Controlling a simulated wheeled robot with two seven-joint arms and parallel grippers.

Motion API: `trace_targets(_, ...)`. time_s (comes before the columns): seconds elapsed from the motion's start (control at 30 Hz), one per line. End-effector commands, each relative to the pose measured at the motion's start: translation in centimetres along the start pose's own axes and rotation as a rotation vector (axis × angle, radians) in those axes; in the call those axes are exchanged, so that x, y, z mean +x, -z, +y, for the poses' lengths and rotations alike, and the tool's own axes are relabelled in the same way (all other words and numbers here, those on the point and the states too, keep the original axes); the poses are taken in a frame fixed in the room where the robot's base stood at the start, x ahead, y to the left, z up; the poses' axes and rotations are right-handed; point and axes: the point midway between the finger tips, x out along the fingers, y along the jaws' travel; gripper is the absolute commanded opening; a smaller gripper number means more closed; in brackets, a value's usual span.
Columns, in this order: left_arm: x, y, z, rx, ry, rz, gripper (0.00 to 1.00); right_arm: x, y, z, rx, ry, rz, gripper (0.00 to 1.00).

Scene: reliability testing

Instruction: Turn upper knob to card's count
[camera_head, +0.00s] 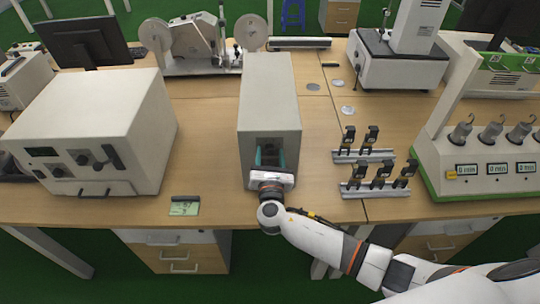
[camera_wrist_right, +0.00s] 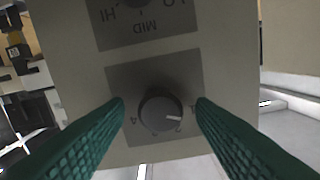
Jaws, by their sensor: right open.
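My right gripper (camera_head: 270,158) is at the front of a tall beige box (camera_head: 268,88) in the middle of the table. In the right wrist view its green fingers (camera_wrist_right: 161,108) are open, one on each side of a round grey numbered knob (camera_wrist_right: 160,112), with gaps visible. The knob's white pointer points right in that picture; contact cannot be told. Part of another knob (camera_wrist_right: 138,2), marked HI, MID and LO upside down, shows at the top edge. A small green card (camera_head: 184,206) stands at the table's front edge; its marks are too small to read. My left gripper is out of view.
A wide beige instrument (camera_head: 95,130) stands left. Two racks (camera_head: 363,155) with black clips stand to the right, beside a white-green machine (camera_head: 480,180). Bare table (camera_head: 215,120) lies between the wide instrument and the tall box.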

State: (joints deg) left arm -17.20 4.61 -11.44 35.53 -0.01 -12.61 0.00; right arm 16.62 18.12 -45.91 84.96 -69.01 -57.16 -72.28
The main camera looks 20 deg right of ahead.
Motion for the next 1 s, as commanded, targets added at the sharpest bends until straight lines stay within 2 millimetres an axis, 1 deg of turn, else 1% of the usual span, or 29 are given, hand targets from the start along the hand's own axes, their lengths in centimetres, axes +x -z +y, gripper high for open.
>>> trace_targets(0.07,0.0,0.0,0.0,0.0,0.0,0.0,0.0,0.0,0.0,0.0,0.0,0.0,0.0,0.49)
trace_targets(0.3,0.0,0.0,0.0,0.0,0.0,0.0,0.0,-0.1,0.0,0.0,0.0,0.0,0.0,0.09)
trace_targets(0.33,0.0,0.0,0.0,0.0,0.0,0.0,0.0,-0.1,0.0,0.0,0.0,0.0,0.0,0.06)
trace_targets(0.67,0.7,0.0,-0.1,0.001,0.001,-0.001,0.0,-0.1,-0.2,0.0,0.052,-0.001,0.0,0.06)
trace_targets(0.87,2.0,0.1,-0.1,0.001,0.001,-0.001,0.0,-0.1,-0.4,0.1,0.172,-0.001,0.0,0.06)
trace_targets(1.0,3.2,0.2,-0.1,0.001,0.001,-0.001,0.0,-0.1,-0.5,0.1,0.293,-0.001,0.0,0.06)
